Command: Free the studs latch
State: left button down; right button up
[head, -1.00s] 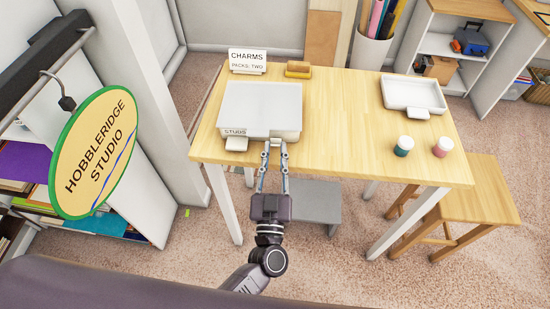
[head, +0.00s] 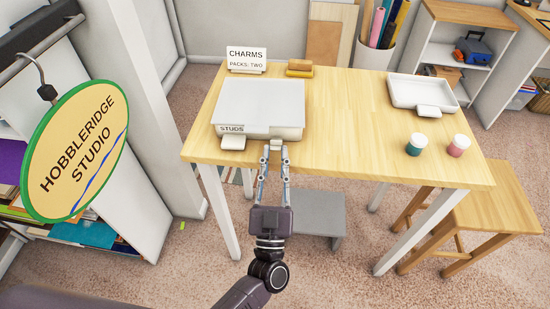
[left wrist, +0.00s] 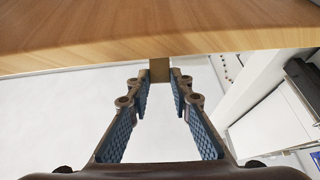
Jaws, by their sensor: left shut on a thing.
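A closed pale grey-white box (head: 258,105) with a label reading STUDS (head: 230,128) sits on the left part of the wooden table. A small pale latch (head: 277,144) sticks out at its front, near the table's front edge. My left gripper (head: 274,150) reaches it from the front, its fingers shut on the latch. In the left wrist view, a small tan block (left wrist: 159,70) lies between the fingertips of my left gripper (left wrist: 160,84), just below the wooden edge. The fingertips partly hide the latch. My right gripper is not in view.
A CHARMS sign (head: 246,59) and a wooden block (head: 300,68) stand behind the box. A white tray (head: 422,90) and two cups, teal-banded (head: 416,145) and pink-banded (head: 458,146), are at right. The table middle (head: 345,120) is clear. A hanging sign (head: 78,150) is at left.

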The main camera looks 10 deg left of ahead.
pick_arm(q)
jog(key=c, duration=1.7)
grip_release()
jog(key=v, duration=1.2)
